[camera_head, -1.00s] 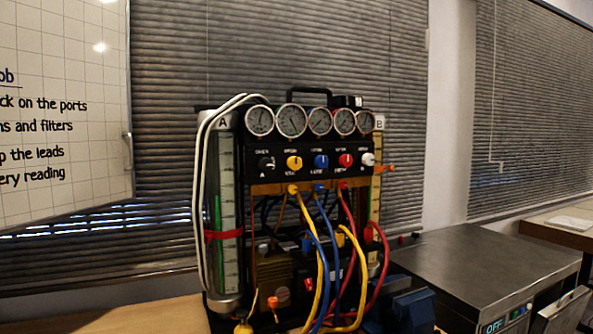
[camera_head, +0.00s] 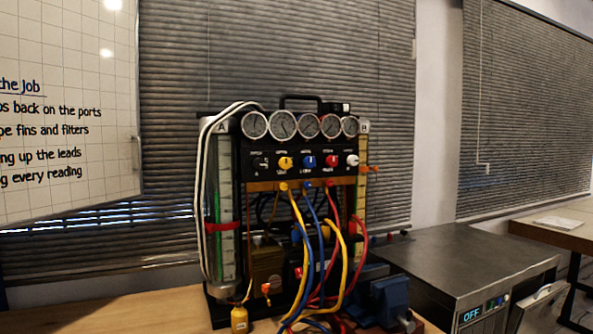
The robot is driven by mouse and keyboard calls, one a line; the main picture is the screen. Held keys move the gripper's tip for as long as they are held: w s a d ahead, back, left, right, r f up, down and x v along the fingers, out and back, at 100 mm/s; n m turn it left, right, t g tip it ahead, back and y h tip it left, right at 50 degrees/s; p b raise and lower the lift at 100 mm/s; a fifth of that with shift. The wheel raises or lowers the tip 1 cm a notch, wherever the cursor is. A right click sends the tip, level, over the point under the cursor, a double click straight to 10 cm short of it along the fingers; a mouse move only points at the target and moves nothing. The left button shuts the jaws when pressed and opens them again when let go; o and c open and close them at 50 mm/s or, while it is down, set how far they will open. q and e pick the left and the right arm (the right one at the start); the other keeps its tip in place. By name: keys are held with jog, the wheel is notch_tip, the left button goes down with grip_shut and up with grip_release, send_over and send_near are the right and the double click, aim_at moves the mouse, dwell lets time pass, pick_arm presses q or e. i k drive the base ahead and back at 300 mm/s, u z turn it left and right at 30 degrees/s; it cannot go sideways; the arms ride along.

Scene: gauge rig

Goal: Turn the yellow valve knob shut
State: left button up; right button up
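The yellow valve knob (camera_head: 285,162) sits on the black front panel (camera_head: 325,172) of the gauge rig, below the row of round gauges. A black knob (camera_head: 261,163) is to its left, and a blue knob (camera_head: 309,162), a red knob (camera_head: 332,161) and a white knob (camera_head: 352,160) are to its right. A yellow hose and other hoses hang from ports under the panel. Neither of my grippers shows in the head view. Nothing covers the yellow knob.
Yellow, blue and red hoses (camera_head: 333,262) loop in front of the rig down to the wooden table (camera_head: 90,310). A yellow bottle-like item (camera_head: 239,318) stands at its front left. A blue vise-like block (camera_head: 390,300) is at the right. A grey-topped unit (camera_head: 470,258) stands further right.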

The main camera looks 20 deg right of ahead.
aim_at(284, 163)
jog(key=z, duration=0.95)
jog(key=i, duration=0.55)
jog(key=u, duration=1)
